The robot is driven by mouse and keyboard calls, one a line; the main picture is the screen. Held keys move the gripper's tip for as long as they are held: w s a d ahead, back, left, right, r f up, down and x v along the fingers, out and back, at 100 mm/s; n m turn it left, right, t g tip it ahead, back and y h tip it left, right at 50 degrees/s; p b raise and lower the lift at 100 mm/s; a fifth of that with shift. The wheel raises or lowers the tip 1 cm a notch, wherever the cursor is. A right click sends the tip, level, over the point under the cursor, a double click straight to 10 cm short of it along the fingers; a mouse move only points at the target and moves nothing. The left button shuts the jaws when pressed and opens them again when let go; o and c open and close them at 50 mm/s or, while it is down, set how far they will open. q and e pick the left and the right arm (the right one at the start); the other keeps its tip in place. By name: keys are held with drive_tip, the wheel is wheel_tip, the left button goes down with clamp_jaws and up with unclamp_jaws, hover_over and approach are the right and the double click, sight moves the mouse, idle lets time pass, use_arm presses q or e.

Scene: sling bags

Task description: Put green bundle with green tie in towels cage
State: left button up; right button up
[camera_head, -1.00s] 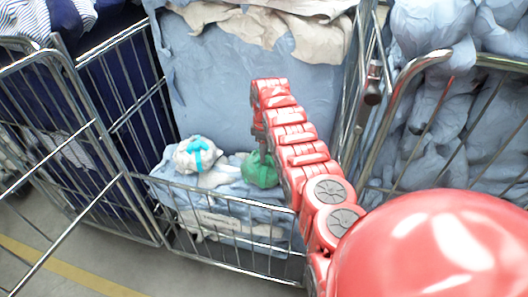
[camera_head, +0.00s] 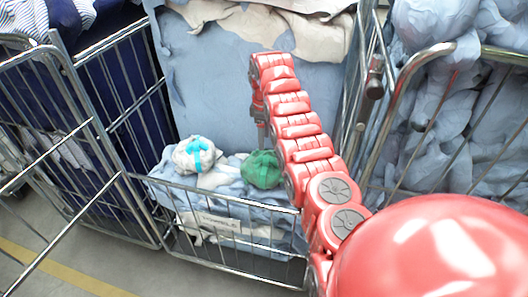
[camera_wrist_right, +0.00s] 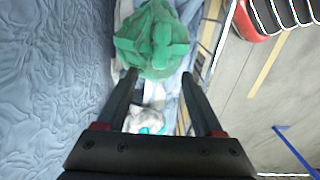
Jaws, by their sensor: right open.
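The green bundle with a green tie (camera_head: 262,170) rests on pale blue cloth in the low front of the middle wire cage (camera_head: 235,262). In the right wrist view the bundle (camera_wrist_right: 152,40) is just beyond the fingertips. My right gripper (camera_head: 262,136) points down just above the bundle, partly hidden by my red arm. In the wrist view its two fingers (camera_wrist_right: 158,76) are spread apart with nothing held between them. My left gripper is not in view.
A white bundle with a blue tie (camera_head: 196,154) lies left of the green one. A cage with dark blue lining (camera_head: 115,125) stands at the left. A cage full of grey-blue cloth (camera_head: 430,140) stands at the right. Bare floor (camera_head: 40,270) shows at the lower left.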

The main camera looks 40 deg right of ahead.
drive_tip(key=shift+r, duration=2.5)
drive_tip(key=shift+a, duration=0.1)
